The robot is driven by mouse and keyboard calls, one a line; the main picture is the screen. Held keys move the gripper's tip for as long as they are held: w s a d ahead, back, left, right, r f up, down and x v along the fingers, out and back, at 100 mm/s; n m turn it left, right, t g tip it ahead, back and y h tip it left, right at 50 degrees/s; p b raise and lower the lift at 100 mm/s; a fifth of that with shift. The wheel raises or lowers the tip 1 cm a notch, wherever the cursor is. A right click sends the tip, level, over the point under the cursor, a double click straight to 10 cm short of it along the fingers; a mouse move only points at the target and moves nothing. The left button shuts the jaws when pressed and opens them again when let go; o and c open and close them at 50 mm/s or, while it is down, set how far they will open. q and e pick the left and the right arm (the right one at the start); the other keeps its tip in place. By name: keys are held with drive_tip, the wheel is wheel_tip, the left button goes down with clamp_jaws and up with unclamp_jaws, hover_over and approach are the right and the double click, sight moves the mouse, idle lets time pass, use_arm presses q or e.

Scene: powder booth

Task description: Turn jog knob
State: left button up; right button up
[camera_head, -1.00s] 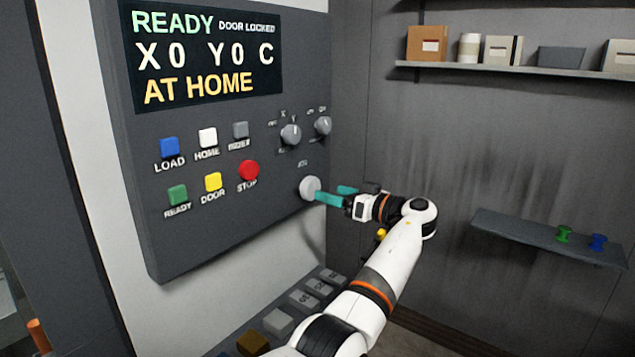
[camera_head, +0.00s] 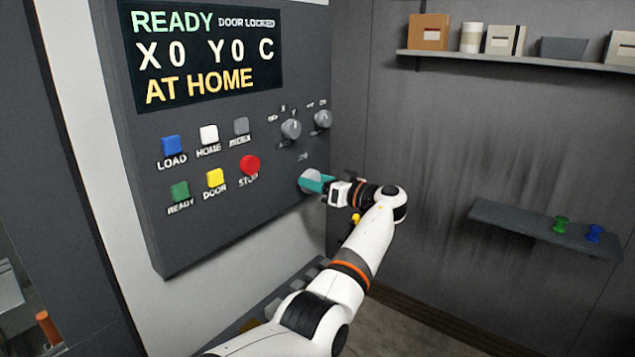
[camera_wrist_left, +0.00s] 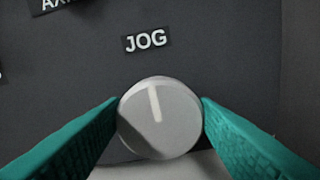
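The jog knob (camera_head: 310,181) is a round light-grey dial low on the right of the dark control panel. In the left wrist view the jog knob (camera_wrist_left: 160,122) has a white pointer line tilted slightly left of upright, below the label JOG. My left gripper (camera_head: 318,183) is at the knob. In the wrist view its teal fingers (camera_wrist_left: 160,110) lie one on each side of the knob, against its edges with no clear gap. In the head view the gripper partly hides the knob. My right gripper is not in view.
Two smaller knobs (camera_head: 291,129) sit above the jog knob. A red STOP button (camera_head: 250,165) and several coloured buttons are to its left. The display (camera_head: 205,55) reads READY, DOOR LOCKED, AT HOME. A lower shelf (camera_head: 520,224) with green and blue pieces is at right.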

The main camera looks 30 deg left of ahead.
use_arm(q)
drive_tip(key=shift+w+f+m+p, duration=0.15)
drive_tip(key=shift+m+p, duration=1.2)
drive_tip(key=shift+m, duration=5.1)
drive_tip(key=shift+s+f+m+p, duration=0.15)
drive_tip(key=shift+m+p, duration=1.15)
drive_tip(key=shift+m, duration=5.15)
drive_tip(key=shift+w+f, duration=0.1)
drive_tip(key=o, duration=1)
drive_tip(key=shift+c, duration=0.2)
